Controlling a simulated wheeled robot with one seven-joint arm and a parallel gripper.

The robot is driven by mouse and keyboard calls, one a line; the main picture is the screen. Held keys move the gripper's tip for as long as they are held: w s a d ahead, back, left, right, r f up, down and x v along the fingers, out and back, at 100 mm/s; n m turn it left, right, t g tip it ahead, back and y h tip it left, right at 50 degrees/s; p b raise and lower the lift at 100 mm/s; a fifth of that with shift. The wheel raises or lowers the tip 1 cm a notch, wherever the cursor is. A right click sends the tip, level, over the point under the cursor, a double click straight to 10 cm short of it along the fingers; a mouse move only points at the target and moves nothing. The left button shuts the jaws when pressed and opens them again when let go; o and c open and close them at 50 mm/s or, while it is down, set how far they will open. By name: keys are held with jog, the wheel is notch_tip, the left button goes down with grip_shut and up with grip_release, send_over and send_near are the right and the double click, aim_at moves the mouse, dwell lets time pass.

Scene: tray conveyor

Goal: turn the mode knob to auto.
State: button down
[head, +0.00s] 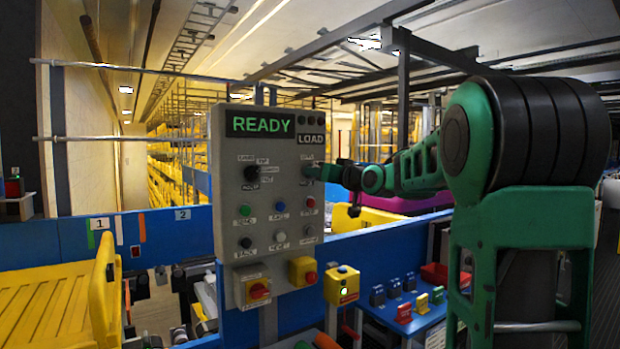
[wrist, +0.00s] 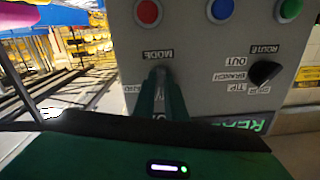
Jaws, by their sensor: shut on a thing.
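The grey control panel (head: 222,215) stands upright in the head view, with a READY display (head: 260,124) and a LOAD sign (head: 311,139). My gripper (head: 322,172) reaches it from the right, at the upper right of its face. In the wrist view, upside down, my gripper (wrist: 160,88) has its two green fingers shut on the mode knob (wrist: 160,72), beside the label MODE (wrist: 160,54). The fingers hide most of the knob and some position labels, so I cannot tell where it points. The black route knob (head: 251,173) is to its left; it also shows in the wrist view (wrist: 264,72).
Several coloured buttons (head: 245,210) sit below the knobs. A red-and-yellow switch (head: 258,291) and a yellow button box (head: 341,285) are lower down. A blue table (head: 400,325) with small coloured blocks is at lower right. A yellow tray (head: 50,305) is at left.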

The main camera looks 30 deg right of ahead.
jog(key=shift+d+r+n, duration=0.1)
jog(key=shift+r+n, duration=0.15)
jog(key=shift+n, duration=0.85)
jog(key=c, duration=1.8)
grip_release()
jog(key=shift+f, duration=0.1)
jog(key=shift+s, duration=0.1)
jog(key=s, duration=1)
jog(key=shift+s+d, duration=0.15)
jog(key=shift+s, duration=0.1)
jog(key=shift+f, duration=0.1)
